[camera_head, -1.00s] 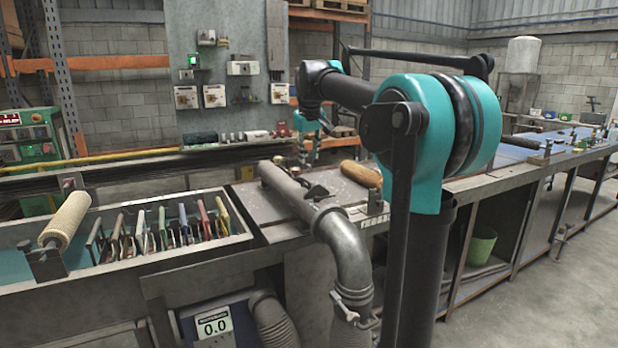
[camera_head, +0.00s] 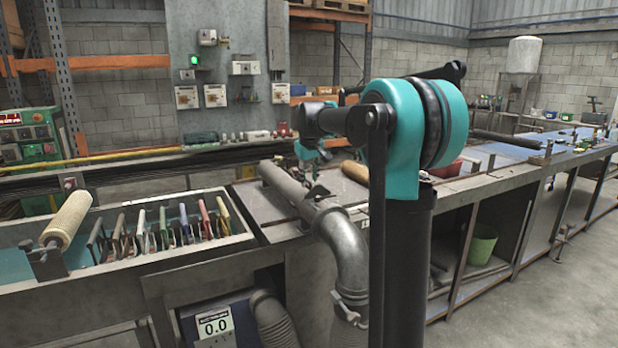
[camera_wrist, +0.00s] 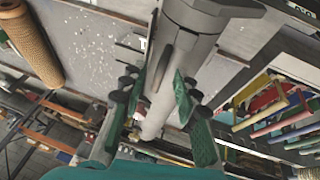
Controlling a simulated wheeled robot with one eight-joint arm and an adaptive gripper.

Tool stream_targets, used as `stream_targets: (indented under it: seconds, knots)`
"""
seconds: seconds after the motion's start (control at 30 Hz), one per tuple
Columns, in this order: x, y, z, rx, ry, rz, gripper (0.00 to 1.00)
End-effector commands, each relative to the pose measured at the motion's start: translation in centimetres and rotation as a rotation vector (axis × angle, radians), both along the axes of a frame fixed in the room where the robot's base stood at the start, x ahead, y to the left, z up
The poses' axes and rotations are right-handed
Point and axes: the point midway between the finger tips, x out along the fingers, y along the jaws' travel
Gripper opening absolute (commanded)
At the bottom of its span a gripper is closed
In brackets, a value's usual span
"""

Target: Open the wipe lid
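I cannot pick out a wipe lid for certain. A grey metal pipe (camera_head: 290,190) lies on the bench and bends down at its front end. A small dark flap-like piece (camera_head: 317,193) stands up beside it. In the wrist view, the pale grey pipe (camera_wrist: 195,30) runs behind and between my fingers, with a narrow darker grey piece (camera_wrist: 166,68) on it. My gripper (camera_wrist: 161,88) is open, its green-padded fingers apart; I see no clear contact. In the head view, my gripper (camera_head: 308,150) is small and partly hidden over the bench's far side.
A tan roller (camera_head: 67,220) and several colored-handled tools (camera_head: 163,230) are in the trough at left. Another tan roller (camera_head: 354,172) lies right of the pipe, partly behind my arm. A red bin (camera_head: 447,168) stands further right on the bench.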

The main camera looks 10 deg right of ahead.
Motion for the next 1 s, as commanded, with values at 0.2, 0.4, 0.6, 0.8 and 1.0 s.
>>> stream_targets:
  seconds: [0.2, 0.4, 0.6, 0.8, 1.0]
  knots:
    - [0.0, 0.0, 0.0, 0.000, 0.000, 0.000, 0.04]
    - [0.0, 0.0, 0.0, 0.000, 0.000, 0.000, 0.00]
    - [0.0, 0.0, 0.0, 0.000, 0.000, 0.000, 0.00]
    - [-0.1, 0.3, 0.1, -0.018, -0.006, 0.001, 0.00]
    - [-0.4, 1.3, 0.6, -0.097, -0.031, 0.004, 0.00]
